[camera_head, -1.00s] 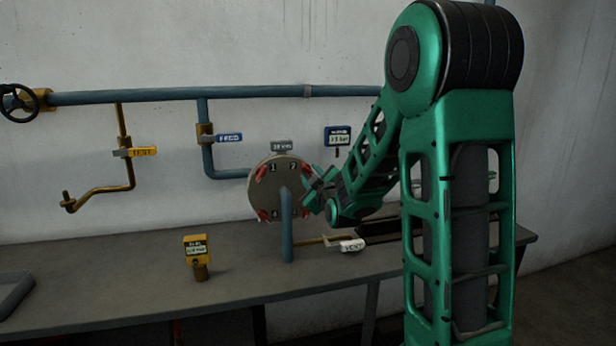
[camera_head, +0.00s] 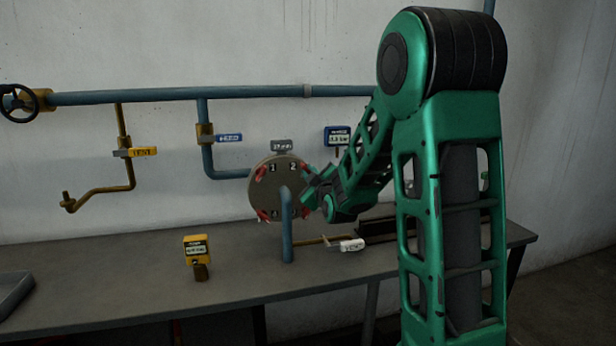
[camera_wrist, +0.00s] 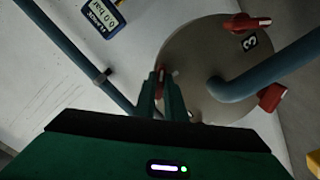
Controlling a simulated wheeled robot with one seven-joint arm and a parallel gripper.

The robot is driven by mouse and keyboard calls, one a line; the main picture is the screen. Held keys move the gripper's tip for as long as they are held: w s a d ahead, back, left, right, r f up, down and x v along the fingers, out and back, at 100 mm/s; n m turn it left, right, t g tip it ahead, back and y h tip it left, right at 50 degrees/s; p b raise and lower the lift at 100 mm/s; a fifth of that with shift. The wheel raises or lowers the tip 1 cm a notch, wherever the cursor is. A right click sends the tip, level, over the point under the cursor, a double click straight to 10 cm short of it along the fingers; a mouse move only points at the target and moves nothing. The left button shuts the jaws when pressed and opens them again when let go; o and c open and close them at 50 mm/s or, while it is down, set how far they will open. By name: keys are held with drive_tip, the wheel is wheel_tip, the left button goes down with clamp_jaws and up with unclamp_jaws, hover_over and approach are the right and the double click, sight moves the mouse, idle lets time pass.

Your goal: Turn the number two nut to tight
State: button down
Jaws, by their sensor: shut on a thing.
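A round grey flange (camera_head: 262,205) stands above the bench with red nuts near its rim and number plates beside them. The number two plate (camera_head: 293,167) is at its upper right, with the number two nut (camera_head: 303,171) next to it. My gripper (camera_head: 309,189) reaches the flange's right side from the right. In the wrist view my gripper (camera_wrist: 167,80) is shut around a red nut (camera_wrist: 161,72) at the flange edge. From the layout, this is the number two nut, mostly hidden by the fingers. The number three plate (camera_wrist: 250,43) and its nut (camera_wrist: 247,22) are clear of them.
A blue pipe (camera_head: 287,235) rises from the bench to the flange's middle. A blue gauge (camera_head: 337,136) is on the wall behind; it reads 0.0 bar in the wrist view (camera_wrist: 103,18). A white-tagged vent handle (camera_head: 350,245) and a yellow gauge (camera_head: 197,248) are low at the bench.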

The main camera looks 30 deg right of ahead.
drive_tip(key=shift+a+f, duration=0.1)
drive_tip(key=shift+f, duration=0.05)
drive_tip(key=shift+a+f+m, duration=0.1)
drive_tip(key=shift+m, duration=3.6)
drive_tip(key=shift+a+f+m, duration=0.1)
drive_tip(key=shift+m, duration=3.6)
drive_tip(key=c, duration=1.8)
unclamp_jaws()
drive_tip(key=shift+d+r, duration=0.1)
drive_tip(key=shift+r, duration=0.05)
drive_tip(key=shift+s, duration=0.1)
